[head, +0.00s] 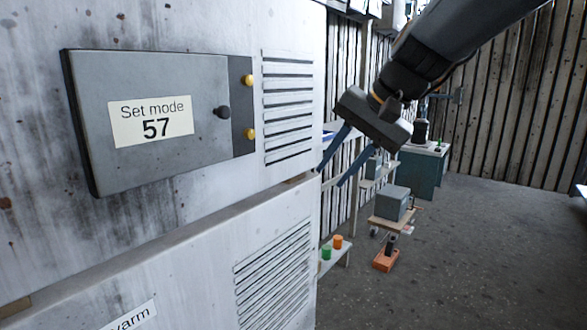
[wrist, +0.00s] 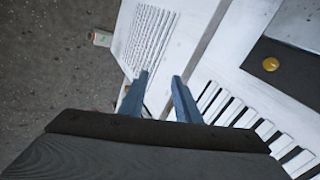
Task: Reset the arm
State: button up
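My gripper (head: 331,165) hangs from the upper right in the head view, beside the right edge of the white housing (head: 215,190). Its two blue fingers are apart with nothing between them. In the wrist view my gripper (wrist: 160,80) also shows its fingers spread and empty, with the housing's vent slots (wrist: 152,35) beyond them. The grey panel door (head: 150,118) on the housing carries a label reading "Set mode 57" (head: 151,121).
A low shelf (head: 338,258) right of the housing holds a green and an orange piece. Beyond stand a grey box (head: 392,203) on a small table, an orange object (head: 386,261) on the floor and a teal workbench (head: 424,172). The floor (head: 480,260) at right is open.

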jog(key=s+d+f+n+g+h, duration=0.2)
jog(key=s+d+f+n, duration=0.1)
jog(key=s+f, duration=0.75)
jog(key=s+d+f+n+g+h, duration=0.2)
jog(key=s+d+f+n+h, duration=0.15)
jog(key=s+f, duration=0.7)
jog(key=d+r+m+p, duration=0.1)
jog(key=d+r+p, duration=0.3)
jog(key=p, duration=0.8)
notch_tip(320, 180, up, 2)
jog(key=shift+w+d+r+m, duration=0.15)
jog(key=shift+w+r+m, duration=0.05)
jog(key=shift+m, duration=0.15)
